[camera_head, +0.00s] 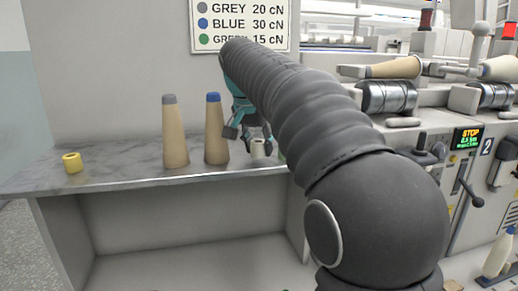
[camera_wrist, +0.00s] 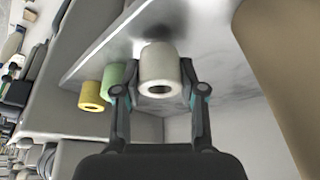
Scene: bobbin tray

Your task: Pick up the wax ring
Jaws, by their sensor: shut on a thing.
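The wax ring (camera_wrist: 160,62) is a short, pale off-white cylinder with a dark hole in its end. My gripper (camera_wrist: 160,90) has its two fingers on either side of it and is shut on it. In the head view my gripper (camera_head: 254,138) reaches down at the shelf, with the pale ring (camera_head: 258,150) between its fingers. The ring is at or just above the marble top; I cannot tell whether it touches. My arm covers part of the shelf right of it.
Beside the ring are a green ring (camera_wrist: 119,76) and a yellow ring (camera_wrist: 91,95). A blue-tipped cone (camera_head: 216,135) stands close left of my gripper, and a grey-tipped cone (camera_head: 174,138) beyond. Another yellow ring (camera_head: 72,163) sits far left. The marble shelf (camera_head: 120,172) between is clear.

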